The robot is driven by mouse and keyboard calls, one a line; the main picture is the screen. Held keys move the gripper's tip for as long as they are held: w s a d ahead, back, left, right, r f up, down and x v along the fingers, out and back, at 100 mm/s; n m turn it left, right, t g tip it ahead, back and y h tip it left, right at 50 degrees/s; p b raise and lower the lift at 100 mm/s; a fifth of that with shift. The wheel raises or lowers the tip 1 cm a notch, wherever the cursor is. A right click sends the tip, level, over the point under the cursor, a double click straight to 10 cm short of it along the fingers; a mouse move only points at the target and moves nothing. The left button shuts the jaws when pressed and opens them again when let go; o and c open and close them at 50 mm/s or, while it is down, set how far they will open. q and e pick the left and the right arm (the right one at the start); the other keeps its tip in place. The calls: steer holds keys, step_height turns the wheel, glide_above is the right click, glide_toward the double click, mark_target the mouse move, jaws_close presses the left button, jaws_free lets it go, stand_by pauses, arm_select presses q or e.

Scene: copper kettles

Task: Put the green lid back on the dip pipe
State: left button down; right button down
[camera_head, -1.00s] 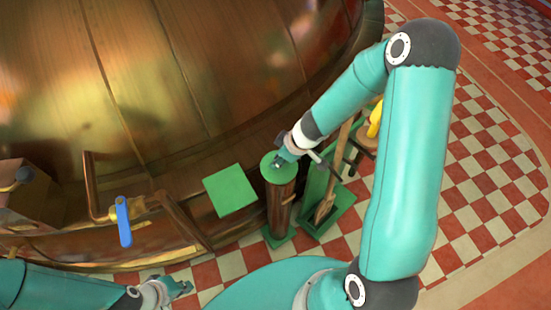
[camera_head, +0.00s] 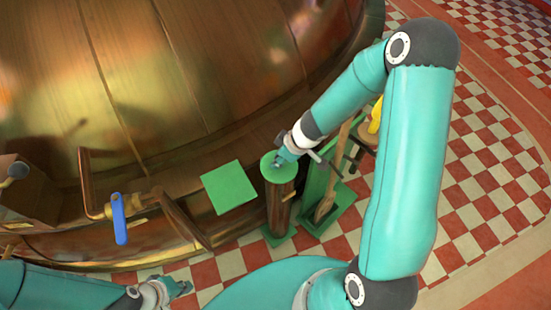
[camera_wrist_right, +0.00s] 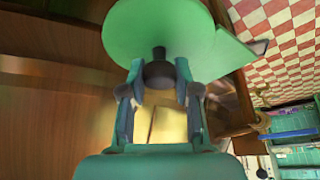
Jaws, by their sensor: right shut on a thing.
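The round green lid (camera_head: 270,169) is at the top of the copper dip pipe (camera_head: 279,208), which stands upright on a green base. The head view does not show clearly whether the lid rests on the pipe or hangs just above it. My right gripper (camera_head: 282,162) is shut on the lid's dark knob. In the right wrist view, the lid (camera_wrist_right: 160,30) lies beyond the fingertips, and the dark knob (camera_wrist_right: 158,74) is between the fingers. My left gripper (camera_head: 178,288) is low at the left, away from the pipe; its finger opening is unclear.
A green square plate (camera_head: 229,187) lies just left of the pipe. A green stand (camera_head: 333,212) with a wooden paddle (camera_head: 329,195) is close on the right. The large copper kettle (camera_head: 190,70) fills the back. A blue valve handle (camera_head: 119,219) is at the left.

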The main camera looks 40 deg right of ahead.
steer(key=shift+f, duration=0.15)
steer(key=c, duration=0.7)
jaws_free()
steer(key=shift+c, duration=0.2)
